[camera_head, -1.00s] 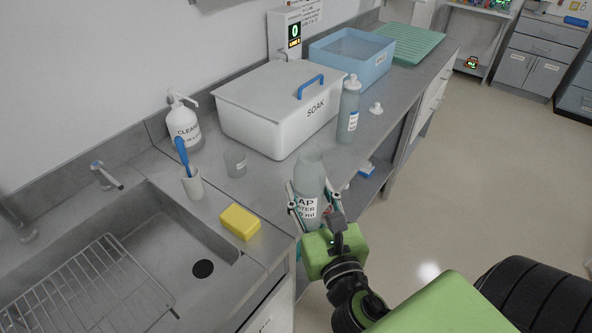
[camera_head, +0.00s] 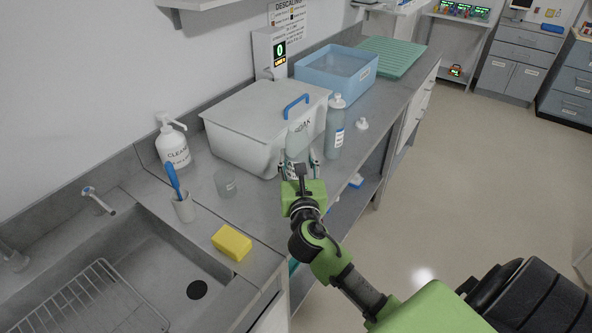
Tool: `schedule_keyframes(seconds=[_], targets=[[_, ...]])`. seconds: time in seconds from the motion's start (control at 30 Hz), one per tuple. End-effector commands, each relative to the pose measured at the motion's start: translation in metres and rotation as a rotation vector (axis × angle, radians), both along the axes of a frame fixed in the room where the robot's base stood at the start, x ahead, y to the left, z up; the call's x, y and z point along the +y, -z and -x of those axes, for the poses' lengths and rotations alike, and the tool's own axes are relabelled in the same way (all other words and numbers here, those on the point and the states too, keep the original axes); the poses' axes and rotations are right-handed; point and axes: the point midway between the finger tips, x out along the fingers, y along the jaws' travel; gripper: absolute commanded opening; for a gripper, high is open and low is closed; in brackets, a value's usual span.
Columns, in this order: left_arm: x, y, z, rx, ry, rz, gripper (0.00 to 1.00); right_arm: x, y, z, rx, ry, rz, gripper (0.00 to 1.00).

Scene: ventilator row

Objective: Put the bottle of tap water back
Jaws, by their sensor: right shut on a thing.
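The bottle of tap water (camera_head: 297,146) is translucent grey and stands upright between the fingers of my right gripper (camera_head: 299,164), which is shut on it. It is in front of the right end of the white SOAK box (camera_head: 238,140) and hides part of that box's label. Its own label and base are mostly hidden by my gripper, so I cannot tell if it touches the counter. Another grey bottle (camera_head: 335,130) with a white cap and label stands just to its right. My left gripper is not in view.
A white cap (camera_head: 362,124) lies by the right edge. A blue tub (camera_head: 338,70) is behind.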

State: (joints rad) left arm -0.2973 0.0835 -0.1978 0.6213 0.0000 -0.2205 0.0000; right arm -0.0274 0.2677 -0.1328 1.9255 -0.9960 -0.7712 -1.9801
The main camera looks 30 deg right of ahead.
Motion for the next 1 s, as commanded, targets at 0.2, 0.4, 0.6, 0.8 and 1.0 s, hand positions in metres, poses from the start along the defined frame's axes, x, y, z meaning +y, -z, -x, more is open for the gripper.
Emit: schedule_keyframes(seconds=[0.2, 0.4, 0.6, 0.8, 1.0], targets=[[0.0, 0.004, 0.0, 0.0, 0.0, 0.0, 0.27, -0.005, 0.017, -0.013, -0.001, 0.001, 0.0, 0.11], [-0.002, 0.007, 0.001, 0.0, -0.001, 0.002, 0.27, -0.006, 0.045, -0.016, 0.002, -0.001, -0.001, 0.11], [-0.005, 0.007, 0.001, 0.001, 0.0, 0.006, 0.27, -0.006, 0.051, -0.016, -0.002, -0.001, 0.001, 0.11], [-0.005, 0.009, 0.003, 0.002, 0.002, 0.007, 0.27, -0.006, 0.052, -0.016, -0.001, -0.001, 0.0, 0.11], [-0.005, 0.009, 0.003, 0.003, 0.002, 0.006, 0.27, -0.006, 0.053, -0.016, -0.001, -0.001, 0.0, 0.57]])
